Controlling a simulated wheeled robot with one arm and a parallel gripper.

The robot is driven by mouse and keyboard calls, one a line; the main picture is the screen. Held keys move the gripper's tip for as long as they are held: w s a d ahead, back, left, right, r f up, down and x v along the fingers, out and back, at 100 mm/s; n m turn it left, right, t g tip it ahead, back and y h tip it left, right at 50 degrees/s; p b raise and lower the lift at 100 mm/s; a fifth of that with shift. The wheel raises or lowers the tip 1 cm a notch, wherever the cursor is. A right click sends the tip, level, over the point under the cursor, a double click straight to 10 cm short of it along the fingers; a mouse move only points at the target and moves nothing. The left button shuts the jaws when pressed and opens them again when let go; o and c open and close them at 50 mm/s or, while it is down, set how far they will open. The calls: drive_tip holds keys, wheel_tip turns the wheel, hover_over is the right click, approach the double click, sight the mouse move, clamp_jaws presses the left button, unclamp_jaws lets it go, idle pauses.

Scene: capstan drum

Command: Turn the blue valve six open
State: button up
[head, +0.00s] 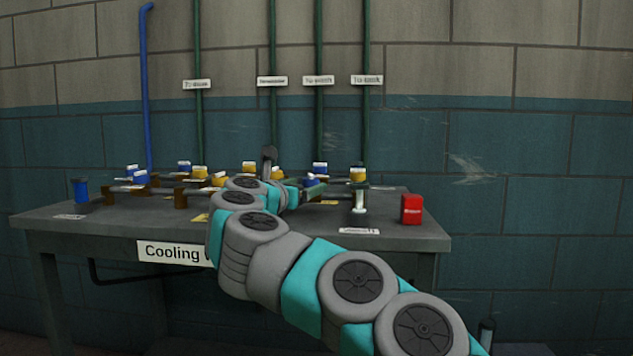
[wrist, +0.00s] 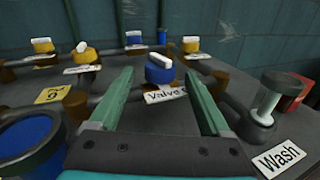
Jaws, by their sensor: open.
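A blue valve knob (wrist: 160,72) with a white bar handle on top sits on a brown fitting on the bench. A tag (wrist: 165,95) in front of it reads "Valve"; its number is partly hidden. My gripper (wrist: 157,82) is open, its two green fingers apart, with this blue knob ahead between the fingertips in the wrist view. I cannot tell whether the fingers reach alongside it; no contact shows. In the head view my gripper (head: 308,190) is over the right half of the bench, close to a blue knob (head: 312,179).
Other yellow and blue knobs, such as a yellow one (wrist: 190,43) and a blue one (wrist: 134,38), stand behind on pipes. A red box (head: 411,208) stands near the bench's right end.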

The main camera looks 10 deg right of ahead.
drive_tip(key=shift+p+x, duration=0.35)
drive_tip(key=shift+x, duration=2.9)
drive_tip(key=shift+r, duration=0.1)
clamp_jaws()
